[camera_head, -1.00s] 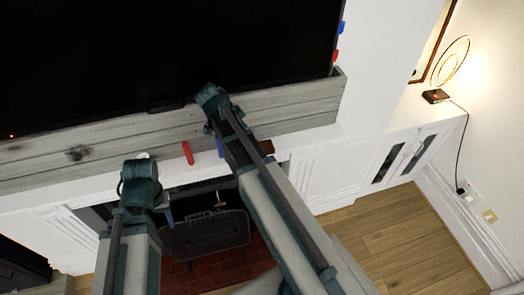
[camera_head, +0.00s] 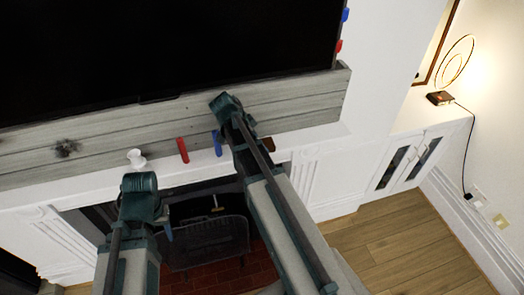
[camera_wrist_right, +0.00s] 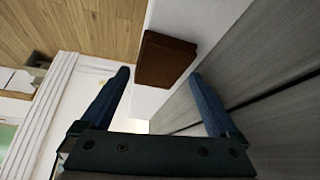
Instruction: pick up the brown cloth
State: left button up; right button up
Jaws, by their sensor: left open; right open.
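The brown cloth (camera_wrist_right: 166,60) is a dark brown, folded-looking square on the white mantel ledge. In the right wrist view it lies ahead of my right gripper (camera_wrist_right: 160,78), between the lines of its two open fingers, and they are not closed on it. In the head view a small part of the cloth (camera_head: 266,144) shows just right of my right arm, which hides the rest. My left gripper (camera_head: 164,226) is open, low in front of the fireplace, away from the cloth and mostly hidden by its own wrist.
A white knob-like object (camera_head: 136,159), a red piece (camera_head: 183,150) and a blue piece (camera_head: 217,143) stand on the mantel ledge (camera_head: 318,135). A grey wood beam (camera_head: 300,105) and a large black screen (camera_head: 180,45) rise behind. A lamp (camera_head: 441,97) stands at right.

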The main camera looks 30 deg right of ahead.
jog(key=shift+b+x, duration=0.4)
jog(key=shift+x, duration=0.6)
pick_arm(q)
jog(key=shift+f, duration=0.75)
pick_arm(e)
jog(key=shift+r, duration=0.1)
jog(key=c, duration=1)
jog(key=shift+r+p, duration=0.5)
jog(key=shift+p, duration=0.1)
notch_tip(320, 180, up, 3)
jog(key=p, duration=0.3)
pick_arm(q)
notch_tip(320, 180, up, 5)
jog(key=shift+p, duration=0.5)
pick_arm(e)
jog(key=s+a, duration=0.3)
jog(key=s, duration=0.1)
jog(key=s+a, duration=0.3)
jog(key=s, duration=0.1)
jog(key=s+a+r, duration=0.1)
jog(key=s+a, duration=0.3)
jog(key=shift+s+a, duration=0.1)
jog(key=shift+s, duration=0.2)
jog(key=shift+c, duration=0.2)
